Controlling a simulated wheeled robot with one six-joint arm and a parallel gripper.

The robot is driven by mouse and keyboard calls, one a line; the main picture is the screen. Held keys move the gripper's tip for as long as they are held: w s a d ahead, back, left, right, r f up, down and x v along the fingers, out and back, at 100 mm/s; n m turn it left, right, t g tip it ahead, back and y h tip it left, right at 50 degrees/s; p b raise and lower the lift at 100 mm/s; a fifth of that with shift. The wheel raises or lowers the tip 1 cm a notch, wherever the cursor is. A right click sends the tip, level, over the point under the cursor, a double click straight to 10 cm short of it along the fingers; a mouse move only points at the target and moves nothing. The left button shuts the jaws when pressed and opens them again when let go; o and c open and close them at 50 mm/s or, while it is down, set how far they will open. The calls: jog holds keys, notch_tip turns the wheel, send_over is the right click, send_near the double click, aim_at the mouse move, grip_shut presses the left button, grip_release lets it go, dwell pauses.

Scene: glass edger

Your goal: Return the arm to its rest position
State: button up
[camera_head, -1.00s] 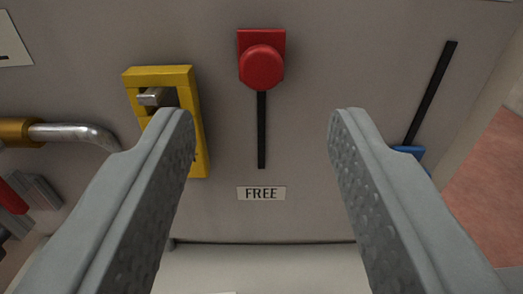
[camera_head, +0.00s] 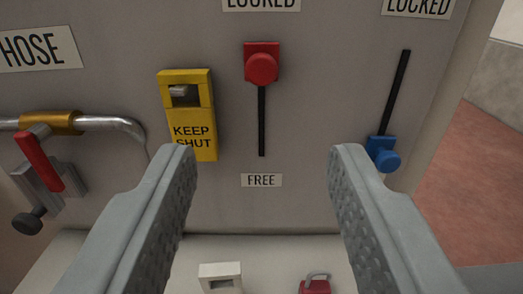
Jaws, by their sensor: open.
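My gripper (camera_head: 262,165) is open and empty, its two grey textured fingers reaching up from the bottom of the view. A grey panel (camera_head: 320,150) stands in front of it. A red knob (camera_head: 262,68) sits at the top of a black vertical slot, under a partly cut-off label reading LOCKED and above a FREE label (camera_head: 261,181). The fingers are apart from the knob and touch nothing that I can see.
A yellow KEEP SHUT piece (camera_head: 196,140) and a clamp with a red handle (camera_head: 40,163) on a pipe are at left. A blue knob (camera_head: 383,153) sits low on its slot at right. A white box (camera_head: 220,277) and a red padlock (camera_head: 315,285) are below.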

jog(key=shift+s, duration=0.1)
jog(key=s+f, duration=0.5)
jog(key=s, duration=0.7)
jog(key=s+f, duration=0.6)
jog(key=s, duration=0.5)
jog(key=s+f, duration=0.6)
jog(key=s, duration=0.6)
jog(key=shift+s+f+g, duration=0.15)
jog(key=shift+s+g, duration=0.15)
dwell(0.7)
